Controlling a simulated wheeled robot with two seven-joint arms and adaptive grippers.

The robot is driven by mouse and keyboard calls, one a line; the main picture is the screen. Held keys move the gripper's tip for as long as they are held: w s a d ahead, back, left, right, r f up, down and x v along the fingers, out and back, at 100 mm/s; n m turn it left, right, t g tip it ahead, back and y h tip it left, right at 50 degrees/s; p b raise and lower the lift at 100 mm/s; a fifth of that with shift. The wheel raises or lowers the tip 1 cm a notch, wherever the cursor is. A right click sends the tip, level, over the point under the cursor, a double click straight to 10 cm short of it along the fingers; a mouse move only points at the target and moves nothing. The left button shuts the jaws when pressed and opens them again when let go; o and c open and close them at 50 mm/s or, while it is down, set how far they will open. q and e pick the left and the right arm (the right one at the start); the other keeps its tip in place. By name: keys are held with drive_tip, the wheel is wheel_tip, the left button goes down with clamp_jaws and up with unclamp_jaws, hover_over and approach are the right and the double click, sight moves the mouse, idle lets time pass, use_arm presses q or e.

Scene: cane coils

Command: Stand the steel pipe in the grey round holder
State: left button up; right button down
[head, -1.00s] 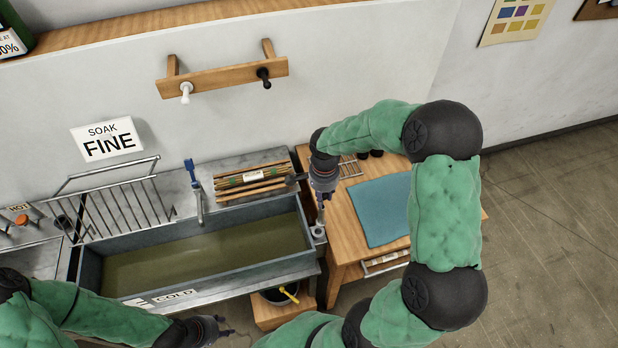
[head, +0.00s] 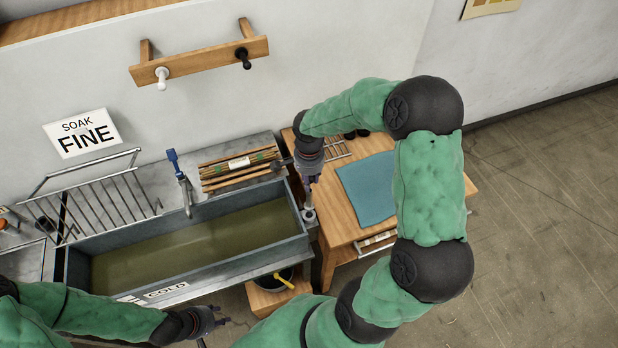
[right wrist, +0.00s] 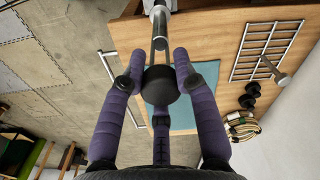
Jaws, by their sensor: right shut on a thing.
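My right gripper (head: 309,180) is shut on the steel pipe (head: 308,197), above the right end of the sink. The pipe points down from the fingers, close to upright. Its lower end meets the grey round holder (head: 309,215) in the head view; I cannot tell whether it is inside or just above. In the right wrist view the fingers (right wrist: 160,75) surround the pipe's black end (right wrist: 160,86), and the bright shaft (right wrist: 160,28) runs away from them. My left gripper (head: 218,318) is at the lower left, apart from the pipe; its fingers are too small to read.
The water-filled sink (head: 295,250) lies left of the holder. Bundled canes (head: 240,165) and a blue-handled tap (head: 178,170) stand behind it. A wooden table (head: 345,235) with a blue mat (head: 368,190) is on the right. A dark bucket (head: 262,281) sits in front, below.

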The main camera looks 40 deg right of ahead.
sight(309, 193)
drive_tip(key=shift+f+b, duration=1.45)
drive_tip(key=shift+f, duration=0.45)
drive_tip(key=shift+b, duration=0.6)
idle(0.5)
drive_tip(key=shift+f+b, duration=1.55)
drive_tip(key=shift+f, duration=0.05)
drive_tip(key=shift+r, duration=0.25)
drive_tip(key=shift+r+p, duration=0.8)
drive_tip(key=shift+r, duration=0.35)
drive_tip(key=shift+b, duration=0.45)
idle(1.6)
